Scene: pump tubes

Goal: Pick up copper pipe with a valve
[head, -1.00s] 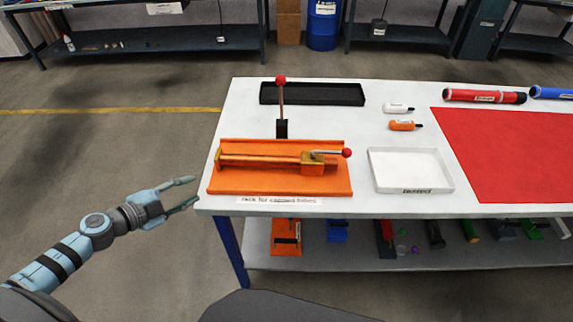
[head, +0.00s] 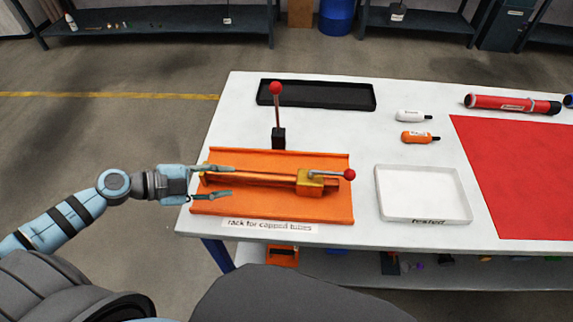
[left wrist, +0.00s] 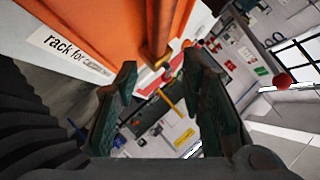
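The copper pipe (head: 250,179) lies across the orange rack (head: 330,212), with a brass-yellow valve (head: 310,183) at its right end. The valve's lever ends in a red ball (head: 349,174). My left gripper (head: 231,181) is open at the rack's left side, its fingers above and below the pipe's left part in the head view. In the left wrist view the pipe (left wrist: 160,30) shows ahead of the open fingers (left wrist: 158,68), near the gap between their tips. I see no contact, and cannot tell the height difference. My right gripper is not in view.
An upright lever with a red ball (head: 275,88) stands behind the rack. A black tray (head: 316,107) lies farther back. A white bottle (head: 411,116), an orange bottle (head: 417,137) and a white tray (head: 381,205) are to the right, before a red mat (head: 520,180).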

